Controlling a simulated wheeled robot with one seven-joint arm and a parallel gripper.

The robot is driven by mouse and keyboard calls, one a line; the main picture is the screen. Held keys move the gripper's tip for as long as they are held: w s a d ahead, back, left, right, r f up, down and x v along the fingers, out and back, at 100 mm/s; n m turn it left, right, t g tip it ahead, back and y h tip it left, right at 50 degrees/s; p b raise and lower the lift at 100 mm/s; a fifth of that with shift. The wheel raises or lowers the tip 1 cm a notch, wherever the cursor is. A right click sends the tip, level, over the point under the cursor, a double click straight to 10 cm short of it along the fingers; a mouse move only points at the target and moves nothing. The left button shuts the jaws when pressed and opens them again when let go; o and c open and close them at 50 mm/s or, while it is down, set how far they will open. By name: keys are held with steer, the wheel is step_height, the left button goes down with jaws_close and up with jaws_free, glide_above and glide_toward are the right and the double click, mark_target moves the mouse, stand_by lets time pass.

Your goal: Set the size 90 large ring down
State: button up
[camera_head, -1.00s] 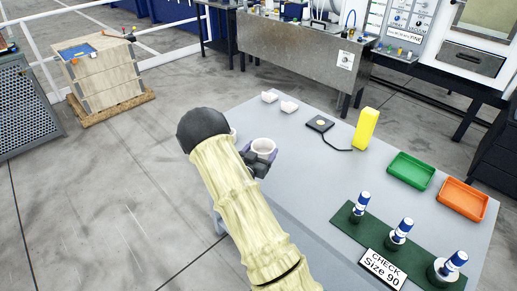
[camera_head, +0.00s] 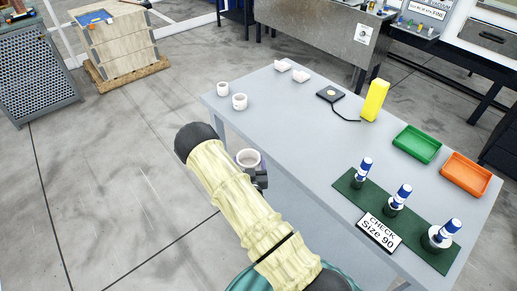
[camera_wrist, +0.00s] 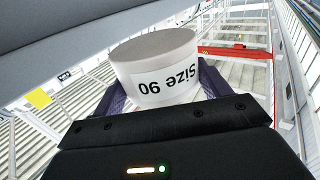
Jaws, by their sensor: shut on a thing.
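A white ring (camera_wrist: 155,62) labelled "Size 90" is held between my gripper's fingers in the wrist view, its label upside down. In the head view the same ring (camera_head: 248,158) shows beside my forearm, at the near left edge of the grey table (camera_head: 290,140). My gripper (camera_head: 262,178) is shut on this ring and is partly hidden behind my arm. The ring appears to be above the table edge, though its exact height cannot be told. Two similar white rings, one nearer (camera_head: 240,101) and one farther (camera_head: 223,88), stand at the table's left end.
A green mat (camera_head: 350,182) with several blue-and-white gauges and a "CHECK Size 90" sign (camera_head: 379,231) lies at the right front. Green (camera_head: 417,144) and orange (camera_head: 465,174) trays, a yellow block (camera_head: 375,100) and a black pad (camera_head: 330,94) stand behind. The middle table is clear.

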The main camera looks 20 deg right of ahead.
steer(key=s+a+f+n+y, duration=0.3)
steer(key=a+y, duration=0.1)
steer(key=shift+a+f+t+y, duration=0.25)
steer(key=shift+a+t+y, duration=0.05)
steer(key=shift+a, duration=0.1)
steer(key=shift+w, duration=0.1)
